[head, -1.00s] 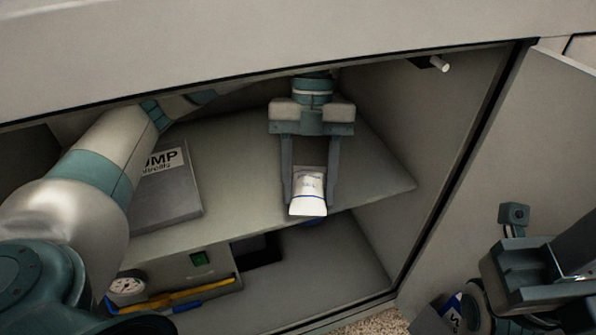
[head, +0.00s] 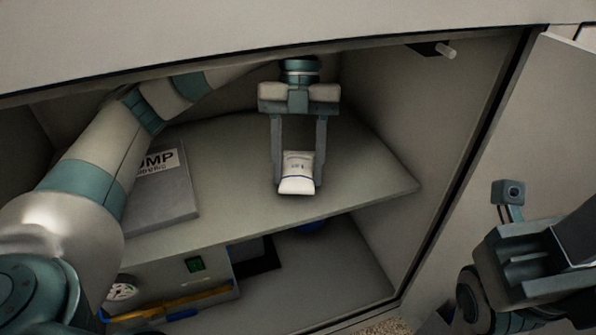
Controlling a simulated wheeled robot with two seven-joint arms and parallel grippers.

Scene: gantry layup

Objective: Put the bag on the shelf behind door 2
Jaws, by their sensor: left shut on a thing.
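The white bag (head: 297,174) with small blue print is between the fingers of my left gripper (head: 297,185), which is shut on it. The gripper reaches into the open cabinet over the grey shelf (head: 240,205), near its front right part. The bag is over the shelf surface; I cannot tell whether it touches it. The open door (head: 545,140) stands at the right; no number shows on it. My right gripper (head: 500,285) is at the lower right in front of the door; its fingers are not clear.
A grey binder-like box (head: 160,190) with a label reading "UMP" lies on the shelf's left part. Below the shelf are a box with a green switch (head: 195,265), a gauge (head: 122,290) and yellow and blue tools. The shelf right of the bag is clear.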

